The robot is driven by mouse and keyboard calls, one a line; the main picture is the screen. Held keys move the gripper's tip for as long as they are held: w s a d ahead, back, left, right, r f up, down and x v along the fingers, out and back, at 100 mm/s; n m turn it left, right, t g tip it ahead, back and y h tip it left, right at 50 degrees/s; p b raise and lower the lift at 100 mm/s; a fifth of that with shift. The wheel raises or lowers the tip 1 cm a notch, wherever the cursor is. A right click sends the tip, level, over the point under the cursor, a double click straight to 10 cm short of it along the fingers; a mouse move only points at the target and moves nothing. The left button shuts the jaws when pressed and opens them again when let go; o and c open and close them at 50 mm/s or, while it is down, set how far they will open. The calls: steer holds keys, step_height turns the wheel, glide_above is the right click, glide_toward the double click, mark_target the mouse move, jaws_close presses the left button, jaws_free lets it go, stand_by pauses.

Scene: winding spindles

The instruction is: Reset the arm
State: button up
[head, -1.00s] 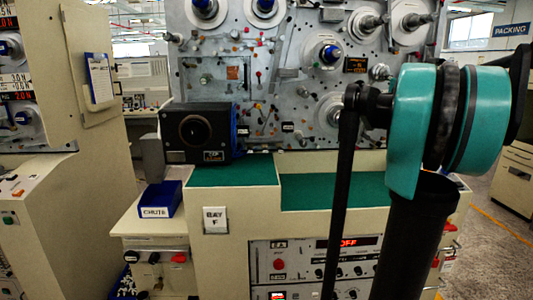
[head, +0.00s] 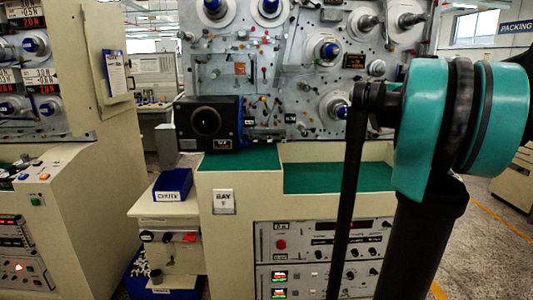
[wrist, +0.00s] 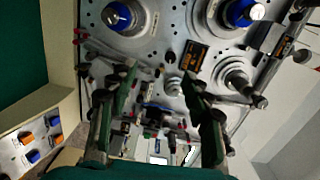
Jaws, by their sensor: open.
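My gripper (wrist: 158,92) shows in the wrist view with its two dark green fingers spread apart and nothing between them. Behind the fingers is the grey winding panel (wrist: 165,45) with blue-capped spindles. My teal and black arm fills the right side of the head view and hides part of the machine. The gripper itself does not show in the head view.
The winding machine (head: 238,180) with green ledges stands ahead. A black box (head: 208,123) with a round opening sits on its left ledge. A blue chute bin (head: 172,186) stands on a low side shelf. Another cream cabinet (head: 95,215) is at the left. Floor shows at right.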

steer(key=s+a+f+n+g+y, duration=0.2)
steer(key=s+a+f+n+g, duration=0.3)
steer(key=a+f, duration=0.7)
steer(key=s+a+f+n+g+y, duration=0.15)
steer(key=s+a+f+n, duration=0.35)
steer(key=s+a+f, duration=0.65)
steer(key=s+d+f+n+g+h, duration=0.1)
steer(key=s+f+n+g+h, duration=0.1)
steer(key=s+f, duration=0.8)
steer(key=s+f+n+g+h, duration=0.3)
steer(key=s+f, duration=0.8)
steer(key=f, duration=0.5)
steer(key=shift+s+d+f+n+g, duration=0.25)
steer(key=shift+s+d+n+g, duration=0.1)
steer(key=shift+n+g, duration=0.5)
